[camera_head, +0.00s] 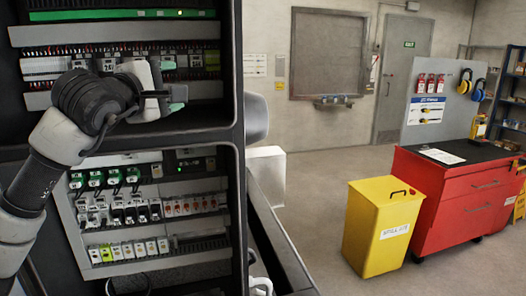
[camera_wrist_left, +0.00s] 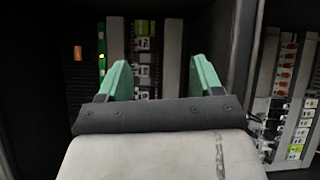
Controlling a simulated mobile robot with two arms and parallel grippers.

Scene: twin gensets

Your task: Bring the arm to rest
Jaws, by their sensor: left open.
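My left arm comes in from the left in the head view, bent in front of an open electrical cabinet (camera_head: 237,140). My left gripper (camera_head: 173,92) is raised before the cabinet's upper part, pointing right in that view. In the left wrist view, its two green fingers (camera_wrist_left: 160,78) stand wide apart with nothing between them. Rows of breakers (camera_wrist_left: 145,45) show beyond the fingers; I cannot tell the exact gap. My right gripper is not seen.
Below the gripper is a lower panel of breakers and switches (camera_head: 140,210). A yellow bin (camera_head: 380,230) and a red tool cabinet (camera_head: 455,195) stand at the right. Grey floor (camera_head: 320,200) lies open between the electrical cabinet and the bin.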

